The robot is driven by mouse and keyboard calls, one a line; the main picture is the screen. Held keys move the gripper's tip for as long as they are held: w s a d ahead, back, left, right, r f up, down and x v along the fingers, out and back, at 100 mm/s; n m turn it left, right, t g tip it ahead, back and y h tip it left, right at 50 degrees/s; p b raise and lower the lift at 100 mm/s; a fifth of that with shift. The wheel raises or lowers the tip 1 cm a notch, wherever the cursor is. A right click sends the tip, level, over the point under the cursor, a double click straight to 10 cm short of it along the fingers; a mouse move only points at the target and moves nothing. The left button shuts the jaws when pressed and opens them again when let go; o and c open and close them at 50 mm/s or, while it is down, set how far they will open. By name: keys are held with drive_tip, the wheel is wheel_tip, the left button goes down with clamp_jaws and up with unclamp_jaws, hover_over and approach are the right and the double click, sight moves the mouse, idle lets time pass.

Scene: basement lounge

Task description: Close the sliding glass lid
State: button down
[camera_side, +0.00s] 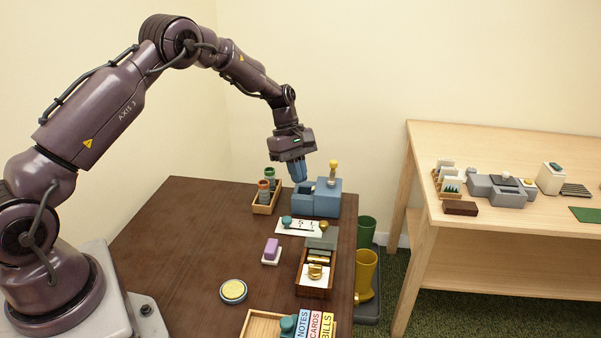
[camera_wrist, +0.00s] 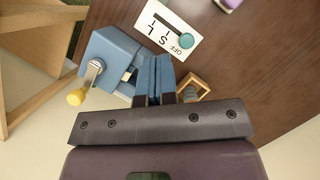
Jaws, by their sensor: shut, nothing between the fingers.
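A small reddish-brown box (camera_side: 314,290) stands near the right edge of the dark table in the side view. A grey-green pane (camera_side: 322,240) at its back end looks like the glass lid. Gold and dark items show in the box's uncovered part, with a gold knob (camera_side: 315,270) on a white piece at the front. My gripper (camera_side: 298,178) is shut and empty, pointing down at the blue box, behind and apart from the brown box. In the wrist view, its blue fingers (camera_wrist: 153,75) are together beside the blue box; contact is unclear. The brown box is outside that view.
The blue box (camera_side: 318,199) has a yellow-knobbed lever (camera_side: 333,170). A wooden rack with jars (camera_side: 265,199), a white switch plate (camera_side: 298,228), a purple block (camera_side: 271,250) and a yellow-topped disc (camera_side: 233,291) stand nearby. The table's left-middle is clear. Boots (camera_side: 366,272) stand beyond the right edge.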

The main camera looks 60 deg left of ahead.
sight(315, 243)
drive_tip(key=x, duration=0.6)
drive_tip(key=d, duration=0.3)
drive_tip(key=shift+d+f, duration=0.15)
drive_tip(key=shift+f, duration=0.15)
drive_tip(key=shift+d, duration=0.5)
drive_tip(key=shift+s+d, duration=1.9)
drive_tip(key=shift+s, duration=0.1)
